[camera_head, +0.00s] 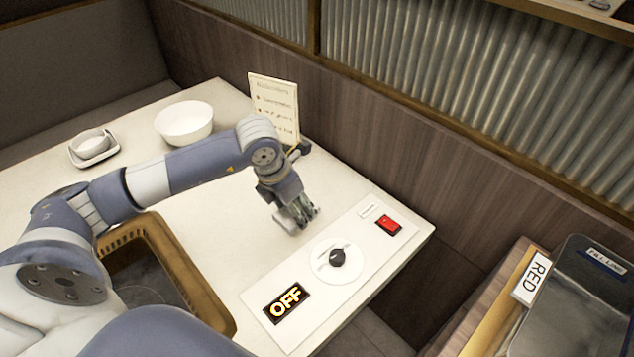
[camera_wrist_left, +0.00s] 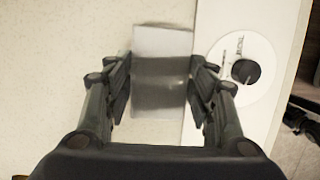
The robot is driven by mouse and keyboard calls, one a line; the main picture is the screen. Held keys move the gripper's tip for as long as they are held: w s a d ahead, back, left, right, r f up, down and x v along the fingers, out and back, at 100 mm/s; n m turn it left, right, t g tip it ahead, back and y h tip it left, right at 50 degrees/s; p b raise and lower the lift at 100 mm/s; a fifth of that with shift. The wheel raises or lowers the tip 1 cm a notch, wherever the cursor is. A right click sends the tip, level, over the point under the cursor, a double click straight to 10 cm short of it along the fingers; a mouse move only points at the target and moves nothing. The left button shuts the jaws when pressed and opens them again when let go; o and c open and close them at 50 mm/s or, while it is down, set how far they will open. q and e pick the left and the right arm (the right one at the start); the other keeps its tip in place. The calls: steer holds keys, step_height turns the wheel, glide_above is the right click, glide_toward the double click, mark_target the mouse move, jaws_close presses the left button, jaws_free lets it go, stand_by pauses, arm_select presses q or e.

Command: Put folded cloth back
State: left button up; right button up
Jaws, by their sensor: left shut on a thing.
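The folded cloth (camera_wrist_left: 162,45), pale with darker grey bands, is between the fingers of my left gripper (camera_wrist_left: 161,92) in the left wrist view. The fingers are shut on its two sides. In the head view my left gripper (camera_head: 298,214) points down at the table beside the white control panel, and its fingers mostly hide the cloth. I cannot tell whether the cloth touches the table. My right gripper is in neither view.
The control panel (camera_head: 355,285) carries a black knob (camera_head: 337,258), a red switch (camera_head: 389,225) and an OFF display (camera_head: 287,302). A menu card (camera_head: 272,105), white bowl (camera_head: 184,123) and small dish (camera_head: 94,147) stand farther back. A brown basket (camera_head: 190,285) is nearer, below my arm.

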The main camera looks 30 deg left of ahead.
arm_select(q)
steer(key=p, duration=0.2)
glide_toward(319, 189)
steer(key=shift+d+f, duration=0.25)
steer(key=shift+f, duration=0.25)
steer(key=shift+d+f, duration=0.25)
steer(key=shift+f, duration=0.25)
steer(key=shift+w+a+f, duration=0.1)
steer(key=shift+w, duration=0.7)
step_height(319, 189, down, 4)
steer(key=shift+r+p, duration=0.2)
steer(key=shift+p, duration=0.2)
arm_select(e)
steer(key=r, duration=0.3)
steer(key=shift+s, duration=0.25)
arm_select(q)
steer(key=o, duration=0.6)
steer(key=shift+f, duration=0.15)
steer(key=o, duration=0.4)
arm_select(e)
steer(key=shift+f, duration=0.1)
